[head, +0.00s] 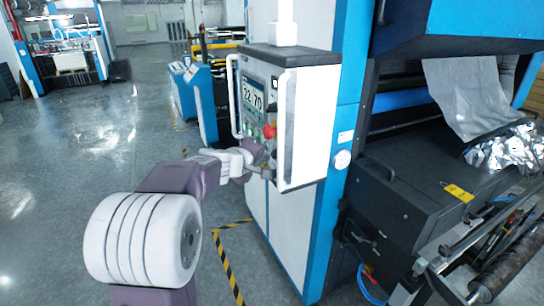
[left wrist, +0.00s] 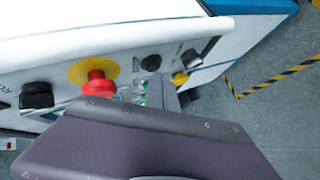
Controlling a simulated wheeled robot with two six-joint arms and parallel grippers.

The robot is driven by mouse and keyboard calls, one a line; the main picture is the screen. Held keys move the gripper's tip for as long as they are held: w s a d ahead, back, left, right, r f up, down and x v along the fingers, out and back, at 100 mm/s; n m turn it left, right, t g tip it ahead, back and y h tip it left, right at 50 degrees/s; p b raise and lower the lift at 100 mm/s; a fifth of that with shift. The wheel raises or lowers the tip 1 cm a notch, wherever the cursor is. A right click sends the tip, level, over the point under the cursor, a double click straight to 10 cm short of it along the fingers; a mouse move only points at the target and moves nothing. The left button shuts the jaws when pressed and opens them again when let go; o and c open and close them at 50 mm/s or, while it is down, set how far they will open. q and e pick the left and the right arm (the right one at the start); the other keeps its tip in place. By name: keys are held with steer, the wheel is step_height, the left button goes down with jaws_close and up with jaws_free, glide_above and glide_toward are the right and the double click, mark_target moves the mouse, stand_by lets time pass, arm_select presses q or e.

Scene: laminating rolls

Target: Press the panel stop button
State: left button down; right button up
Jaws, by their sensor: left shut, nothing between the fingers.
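The control panel (head: 252,95) is on a white box at the machine's front, with a lit screen showing digits. A red mushroom button (head: 269,131) sits low on it. In the left wrist view the red button (left wrist: 97,84) stands out from a yellow ring (left wrist: 84,70). My left gripper (head: 266,170) is shut and empty, at the panel's lower part, below the red button. In the left wrist view its fingers (left wrist: 165,95) are right of the red button and partly hide green controls. I cannot tell whether the fingertips touch the panel. My right gripper is out of view.
Black knobs (left wrist: 37,96) flank the red button, and a yellow control (left wrist: 180,78) lies further right. A white handle (head: 287,128) runs along the panel's right edge. Yellow-black floor tape (head: 229,270) lies below. Grey floor at the left is open.

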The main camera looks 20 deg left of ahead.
arm_select(q)
steer(key=shift+w+d, duration=0.25)
stand_by(0.4)
stand_by(0.3)
steer(key=shift+s+a+b, duration=0.35)
steer(key=shift+s+a, duration=0.1)
steer(key=shift+s, duration=0.15)
steer(key=shift+a, duration=0.1)
steer(key=s+a+b, duration=0.1)
steer(key=s+a, duration=0.2)
steer(key=shift+s+a+b, duration=0.1)
steer(key=shift+s+b, duration=0.2)
steer(key=shift+s, duration=0.1)
